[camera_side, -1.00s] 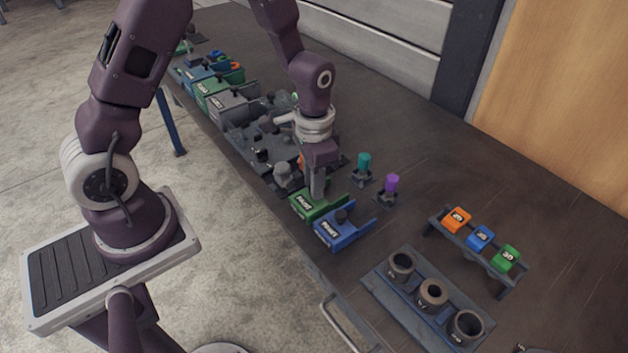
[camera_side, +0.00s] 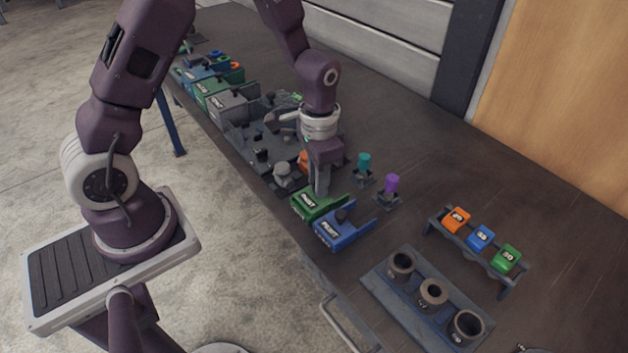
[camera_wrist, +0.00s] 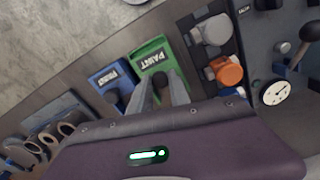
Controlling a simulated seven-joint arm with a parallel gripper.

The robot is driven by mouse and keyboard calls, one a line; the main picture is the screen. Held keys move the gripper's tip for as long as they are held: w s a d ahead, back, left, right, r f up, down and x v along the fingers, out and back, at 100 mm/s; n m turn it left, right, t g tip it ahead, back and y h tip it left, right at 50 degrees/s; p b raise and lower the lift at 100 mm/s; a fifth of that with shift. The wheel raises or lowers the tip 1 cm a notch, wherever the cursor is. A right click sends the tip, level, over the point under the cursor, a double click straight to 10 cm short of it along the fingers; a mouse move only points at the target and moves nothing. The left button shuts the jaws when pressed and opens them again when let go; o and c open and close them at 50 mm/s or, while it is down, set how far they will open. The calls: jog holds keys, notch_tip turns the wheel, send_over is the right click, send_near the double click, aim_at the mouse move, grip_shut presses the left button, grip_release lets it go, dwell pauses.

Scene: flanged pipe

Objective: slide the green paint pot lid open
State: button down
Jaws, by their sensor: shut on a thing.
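The green paint pot (camera_side: 312,204) stands near the table's front edge, just left of the blue paint pot (camera_side: 338,234). In the wrist view the green pot (camera_wrist: 153,56) carries a PAINT label, with the blue pot (camera_wrist: 110,76) beside it. My gripper (camera_side: 321,190) reaches down over the back part of the green pot. Its fingers (camera_wrist: 162,92) are close together at the pot's end in the wrist view. They are shut on the lid's knob, which the fingers mostly hide. I cannot tell how far the lid is open.
An orange part (camera_wrist: 227,70) and a grey fixture lie beside the green pot. A teal peg (camera_side: 364,161) and a purple peg (camera_side: 392,183) stand behind it. To the right are a rack of colored blocks (camera_side: 480,238) and a holder with grey cups (camera_side: 432,293).

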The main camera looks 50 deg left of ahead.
jog(key=w, duration=0.4)
jog(key=c, duration=1.2)
grip_release()
notch_tip(320, 180, up, 7)
